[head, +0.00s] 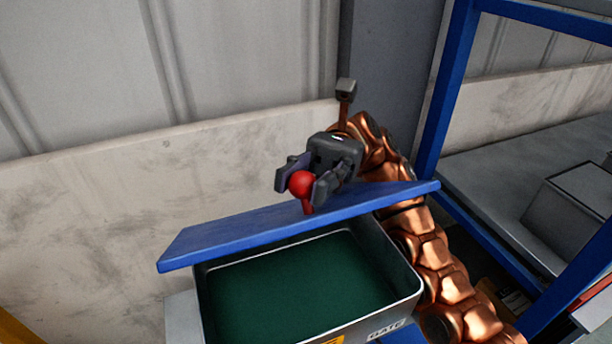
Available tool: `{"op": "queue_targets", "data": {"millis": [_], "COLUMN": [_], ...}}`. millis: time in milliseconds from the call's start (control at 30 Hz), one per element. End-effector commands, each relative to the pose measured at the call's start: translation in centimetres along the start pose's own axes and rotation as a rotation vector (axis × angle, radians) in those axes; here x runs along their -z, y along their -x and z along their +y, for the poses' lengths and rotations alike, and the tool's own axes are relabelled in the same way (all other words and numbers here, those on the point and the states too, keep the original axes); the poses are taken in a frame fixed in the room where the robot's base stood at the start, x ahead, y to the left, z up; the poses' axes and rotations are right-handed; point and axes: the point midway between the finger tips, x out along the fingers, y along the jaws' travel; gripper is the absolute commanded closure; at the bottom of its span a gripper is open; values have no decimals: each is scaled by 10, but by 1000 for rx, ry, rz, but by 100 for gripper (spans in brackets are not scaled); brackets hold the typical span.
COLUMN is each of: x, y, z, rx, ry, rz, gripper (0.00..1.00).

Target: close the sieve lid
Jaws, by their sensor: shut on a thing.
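The sieve lid (255,228) is a flat blue panel, raised and tilted above the back of an open grey box (403,287). A red ball knob (301,184) on a short red stem stands on the lid. My gripper (302,186) is shut on this knob, with one dark finger on each side of it. The front of the box is uncovered and shows a dark green inside. A label reading "GATE" is on the box's front rim. The lid's hinge cannot be made out.
A pale wall (90,210) stands close behind the box. A blue frame (447,90) rises on the right, with a grey block (570,215) on a grey surface behind it. My copper arm passes along the box's right side.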

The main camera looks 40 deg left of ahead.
Motion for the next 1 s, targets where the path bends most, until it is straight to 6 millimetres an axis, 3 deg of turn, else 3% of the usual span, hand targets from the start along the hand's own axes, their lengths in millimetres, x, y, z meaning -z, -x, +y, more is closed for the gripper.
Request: {"op": "queue_targets", "data": {"millis": [433,467,533,1000], "x": [0,0,0,-3], "y": [-1,-1,-1,-2], "z": [1,1,1,1], "rx": [-2,-2,-2,-2], "ry": [5,5,5,3], "rz": [3,3,3,6], "gripper": [100,65,58,57]}}
